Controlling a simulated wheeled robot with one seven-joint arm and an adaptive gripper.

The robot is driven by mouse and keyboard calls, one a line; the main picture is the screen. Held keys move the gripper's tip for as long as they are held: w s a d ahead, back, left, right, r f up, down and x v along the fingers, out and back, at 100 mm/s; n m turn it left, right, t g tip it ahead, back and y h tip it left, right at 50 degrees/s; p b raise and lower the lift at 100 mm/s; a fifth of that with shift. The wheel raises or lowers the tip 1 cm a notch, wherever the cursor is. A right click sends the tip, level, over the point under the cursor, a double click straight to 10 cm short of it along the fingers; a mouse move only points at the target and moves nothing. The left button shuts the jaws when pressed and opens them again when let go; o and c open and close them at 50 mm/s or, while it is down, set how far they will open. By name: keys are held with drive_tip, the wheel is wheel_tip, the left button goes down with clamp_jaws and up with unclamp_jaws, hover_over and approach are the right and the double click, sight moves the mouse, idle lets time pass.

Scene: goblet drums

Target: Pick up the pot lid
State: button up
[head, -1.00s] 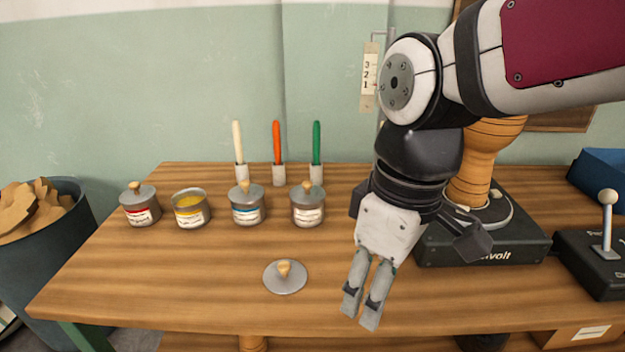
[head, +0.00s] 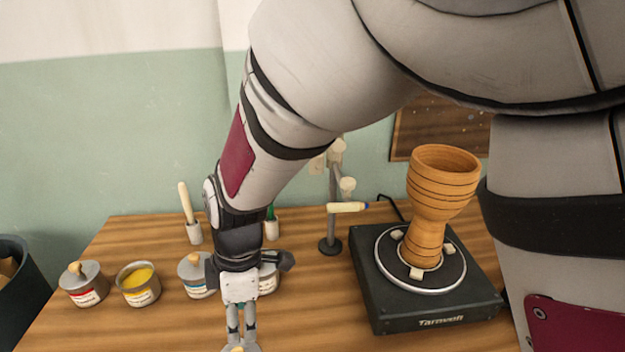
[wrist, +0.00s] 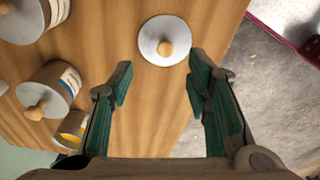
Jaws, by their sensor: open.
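The pot lid is a round grey disc with a small wooden knob. It lies flat on the table, and in the wrist view the lid (wrist: 150,33) shows whole, just beyond my fingertips. In the head view only a sliver of the lid (head: 252,348) shows at the bottom edge. My gripper (wrist: 160,75) is open and empty, with its fingers apart on either side of the line toward the knob. In the head view my gripper (head: 241,335) points down over the lid. An uncovered pot of yellow paint (head: 138,284) stands behind and to the left.
Lidded pots stand in a row beside the open one, including a red-labelled pot (head: 83,284) and a blue-labelled pot (head: 197,275). A black turntable (head: 425,300) carrying an orange goblet drum (head: 440,200) stands to the right. Bare tabletop (wrist: 110,55) surrounds the lid.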

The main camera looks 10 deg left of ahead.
hover_over(238, 351)
drive_tip(key=w, duration=0.1)
drive_tip(key=f, duration=0.2)
drive_tip(key=d+f, duration=0.1)
drive_tip(key=f, duration=0.1)
drive_tip(key=shift+w+f+b, duration=0.1)
drive_tip(key=shift+f+b, duration=0.2)
drive_tip(key=shift+b, duration=0.1)
drive_tip(key=shift+s+a+f+b, duration=0.15)
drive_tip(key=shift+s+f+b, duration=0.1)
drive_tip(key=shift+f, duration=0.6)
drive_tip(key=shift+s+a+f+b, duration=0.15)
drive_tip(key=shift+a+f+b, duration=0.1)
drive_tip(key=shift+f, duration=0.65)
drive_tip(key=shift+s+a+f+b, duration=0.1)
drive_tip(key=shift+s+f+b, duration=0.15)
drive_tip(key=shift+f, duration=0.6)
clamp_jaws()
